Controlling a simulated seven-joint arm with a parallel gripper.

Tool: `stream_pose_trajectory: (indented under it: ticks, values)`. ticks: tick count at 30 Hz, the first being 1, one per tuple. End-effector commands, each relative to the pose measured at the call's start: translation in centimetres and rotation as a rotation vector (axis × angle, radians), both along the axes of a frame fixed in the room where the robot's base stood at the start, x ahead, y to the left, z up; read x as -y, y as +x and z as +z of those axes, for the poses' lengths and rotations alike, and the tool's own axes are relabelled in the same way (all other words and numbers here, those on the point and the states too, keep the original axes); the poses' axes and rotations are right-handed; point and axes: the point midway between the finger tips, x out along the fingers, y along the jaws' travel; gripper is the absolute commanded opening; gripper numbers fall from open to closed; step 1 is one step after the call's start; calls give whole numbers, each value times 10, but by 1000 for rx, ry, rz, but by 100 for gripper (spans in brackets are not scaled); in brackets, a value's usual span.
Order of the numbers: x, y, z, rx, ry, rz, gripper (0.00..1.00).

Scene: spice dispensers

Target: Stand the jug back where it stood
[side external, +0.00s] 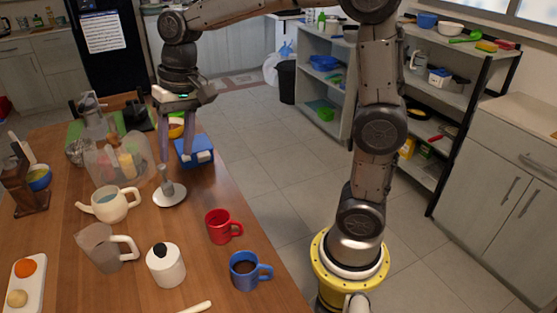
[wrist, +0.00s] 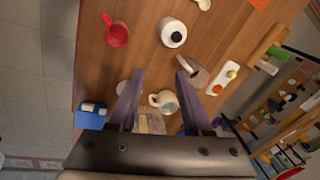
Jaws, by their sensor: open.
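A grey-brown jug (side external: 100,250) with a pale handle stands upright on the wooden table at the front left. It also shows in the wrist view (wrist: 197,77), beyond the right finger. My gripper (side external: 177,158) is open with nothing between its fingers. It hangs above the table, over the area of a small round white stand (side external: 170,198) with a grey post, well away from the jug. In the wrist view the open fingers (wrist: 160,72) point down at the table, with the cream teapot (wrist: 163,101) between them in the picture.
The teapot (side external: 112,205) stands behind the jug. A white jar with a black knob (side external: 166,268) is to the jug's right, then a red mug (side external: 218,228) and a blue mug (side external: 244,272). A clear bin (side external: 108,165) and a blue box (side external: 190,152) are farther back.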

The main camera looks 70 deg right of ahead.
Motion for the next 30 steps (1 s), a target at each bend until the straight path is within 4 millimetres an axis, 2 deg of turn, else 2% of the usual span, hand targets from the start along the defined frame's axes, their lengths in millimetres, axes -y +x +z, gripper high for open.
stream_pose_trajectory:
  ticks: [1, 6, 12, 15, 21, 30]
  values:
    - [4, -23, 9, 44, -21, 36, 49]
    - [15, -91, 19, 166, -103, 170, 49]
    - [26, -159, 6, 288, -206, 313, 49]
    - [29, -181, -4, 328, -246, 363, 49]
    - [33, -198, -15, 364, -285, 410, 49]
    - [33, -199, -16, 364, -287, 413, 49]
